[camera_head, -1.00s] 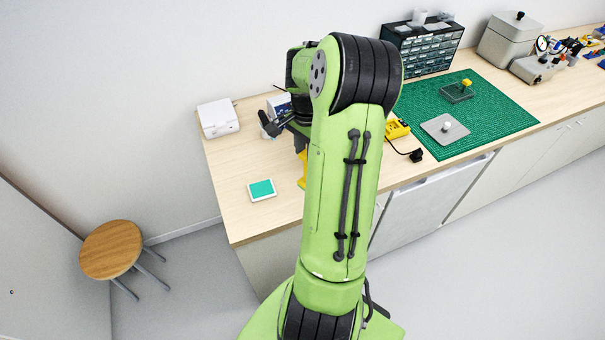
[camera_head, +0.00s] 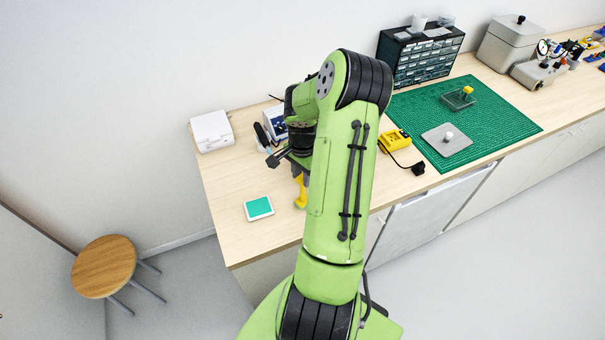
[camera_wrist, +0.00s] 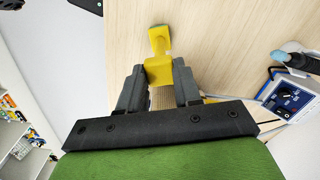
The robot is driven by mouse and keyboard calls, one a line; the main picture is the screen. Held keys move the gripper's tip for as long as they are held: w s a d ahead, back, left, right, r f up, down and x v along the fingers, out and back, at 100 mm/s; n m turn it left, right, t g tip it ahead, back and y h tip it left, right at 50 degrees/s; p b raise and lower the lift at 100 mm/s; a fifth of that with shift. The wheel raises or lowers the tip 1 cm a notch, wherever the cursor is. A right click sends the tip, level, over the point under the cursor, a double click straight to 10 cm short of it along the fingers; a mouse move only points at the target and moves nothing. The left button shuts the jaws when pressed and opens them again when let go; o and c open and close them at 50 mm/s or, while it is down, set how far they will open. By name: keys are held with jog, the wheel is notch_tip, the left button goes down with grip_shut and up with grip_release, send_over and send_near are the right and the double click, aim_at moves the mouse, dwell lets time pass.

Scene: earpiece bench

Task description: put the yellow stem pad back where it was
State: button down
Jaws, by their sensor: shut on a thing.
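The yellow stem pad (camera_wrist: 159,72) is held between the two fingers of my gripper (camera_wrist: 159,90) in the wrist view. Its yellow stem reaches outward and ends in a small part with a greenish edge. In the head view the yellow stem pad (camera_head: 301,192) shows just left of my arm, over the wooden bench (camera_head: 232,178). My arm hides most of my gripper there. I cannot tell whether the pad touches the bench.
A white device with a teal face (camera_head: 259,208) lies left of the pad. A blue-white station (camera_head: 276,122) and white box (camera_head: 211,131) stand behind. A yellow meter (camera_head: 394,140) is right of my arm. The green mat (camera_head: 505,120) carries a grey plate (camera_head: 436,145) and yellow-topped tray (camera_head: 461,99).

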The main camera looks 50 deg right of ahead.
jog(key=shift+a, duration=0.1)
jog(key=shift+s, duration=0.1)
jog(key=shift+f+b, duration=0.25)
jog(key=shift+b, duration=0.05)
jog(key=c, duration=0.8)
grip_release()
jog(key=shift+r, duration=0.1)
notch_tip(320, 180, up, 13)
jog(key=shift+f+p, duration=0.2)
jog(key=shift+p, duration=0.15)
